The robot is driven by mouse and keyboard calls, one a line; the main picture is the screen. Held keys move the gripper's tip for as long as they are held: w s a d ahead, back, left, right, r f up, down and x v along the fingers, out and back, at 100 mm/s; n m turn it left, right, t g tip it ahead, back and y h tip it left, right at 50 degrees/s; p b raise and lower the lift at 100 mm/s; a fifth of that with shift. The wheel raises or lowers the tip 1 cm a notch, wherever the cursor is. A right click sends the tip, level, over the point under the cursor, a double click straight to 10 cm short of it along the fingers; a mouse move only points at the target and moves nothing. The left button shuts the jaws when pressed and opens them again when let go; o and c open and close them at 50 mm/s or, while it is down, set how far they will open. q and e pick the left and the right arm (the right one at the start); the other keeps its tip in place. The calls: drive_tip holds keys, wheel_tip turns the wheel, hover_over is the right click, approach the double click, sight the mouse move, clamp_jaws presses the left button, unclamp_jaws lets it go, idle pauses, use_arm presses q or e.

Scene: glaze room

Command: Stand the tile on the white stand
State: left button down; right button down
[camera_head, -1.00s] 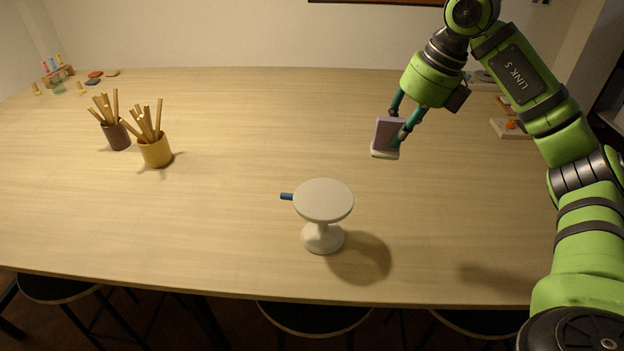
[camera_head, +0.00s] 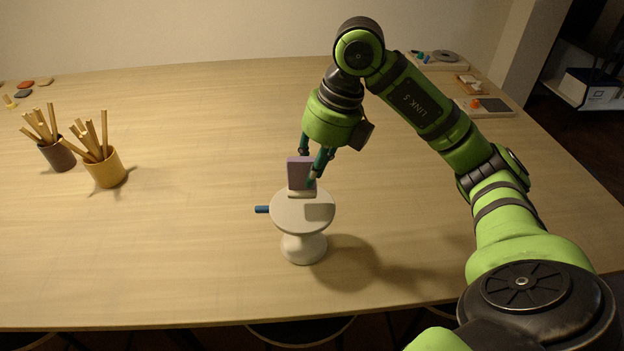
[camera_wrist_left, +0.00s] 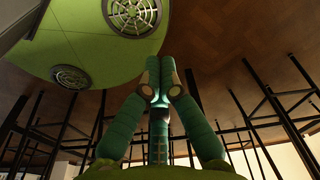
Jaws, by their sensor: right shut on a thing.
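The tile (camera_head: 299,175) is a small purple block with a pale lower edge, held upright in the head view. My right gripper (camera_head: 308,172) is shut on it from above, with one finger partly hidden behind it. The white stand (camera_head: 302,247) is a round disc on a waisted foot. The tile's lower edge appears over the far part of the disc; I cannot tell whether it touches or hovers. A shadow lies on the disc just right of the tile. My left gripper (camera_wrist_left: 160,78) shows in the left wrist view, fingertips together and empty.
A blue peg-like piece (camera_head: 262,209) shows left of the stand's disc. A yellow cup (camera_head: 106,172) and a dark cup (camera_head: 58,157), both with sticks, stand at the left. Trays with small items (camera_head: 487,107) lie at the back right.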

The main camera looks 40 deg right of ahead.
drive_tip(key=shift+s+f, duration=0.1)
drive_tip(key=shift+f, duration=0.2)
wheel_tip(320, 180, down, 2)
drive_tip(key=shift+f+p, duration=0.1)
drive_tip(key=shift+p, duration=0.25)
drive_tip(key=shift+f, duration=0.6)
use_arm(q)
drive_tip(key=shift+s+r, duration=0.45)
drive_tip(key=shift+s, duration=0.25)
use_arm(e)
drive_tip(key=c, duration=1.1)
unclamp_jaws()
use_arm(q)
drive_tip(key=shift+w, duration=0.25)
drive_tip(key=shift+w, duration=0.1)
use_arm(e)
drive_tip(key=shift+r, duration=0.1)
